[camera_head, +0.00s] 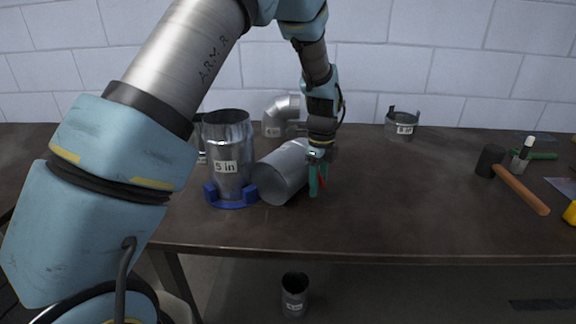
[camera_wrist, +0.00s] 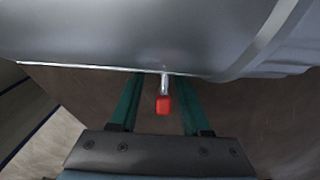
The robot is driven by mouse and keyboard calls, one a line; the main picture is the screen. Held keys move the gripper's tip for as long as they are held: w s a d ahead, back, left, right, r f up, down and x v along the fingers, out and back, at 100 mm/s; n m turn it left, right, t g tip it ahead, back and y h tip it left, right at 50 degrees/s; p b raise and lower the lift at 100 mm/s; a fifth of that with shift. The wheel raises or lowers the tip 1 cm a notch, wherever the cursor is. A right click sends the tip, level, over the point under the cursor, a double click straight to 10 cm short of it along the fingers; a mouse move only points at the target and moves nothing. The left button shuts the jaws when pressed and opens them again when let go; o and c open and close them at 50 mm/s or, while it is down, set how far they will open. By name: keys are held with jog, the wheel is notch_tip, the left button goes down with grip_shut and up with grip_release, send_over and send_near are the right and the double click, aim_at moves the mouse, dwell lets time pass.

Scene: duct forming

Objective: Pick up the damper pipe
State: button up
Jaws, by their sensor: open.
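The damper pipe (camera_head: 279,176) is a grey metal cylinder lying on its side on the table, its open end towards me. It fills the top of the wrist view (camera_wrist: 140,35). A short metal rod with a red tip (camera_wrist: 163,105) sticks out from it. My gripper (camera_head: 318,184) is at the pipe's right side, its green fingers pointing down. In the wrist view my gripper (camera_wrist: 160,82) is open, one finger on each side of the red-tipped rod, with gaps on both sides. The fingertips reach near the pipe wall; I cannot tell if they touch it.
A "5 in" pipe (camera_head: 228,148) stands upright in a blue holder (camera_head: 231,204) left of the damper pipe. An elbow (camera_head: 273,112) is behind. A short collar (camera_head: 402,125) and a hammer (camera_head: 520,189) lie right. The table (camera_head: 400,205) is clear right of my gripper.

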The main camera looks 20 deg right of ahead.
jog(key=shift+f, duration=0.15)
grip_shut()
dwell(1.4)
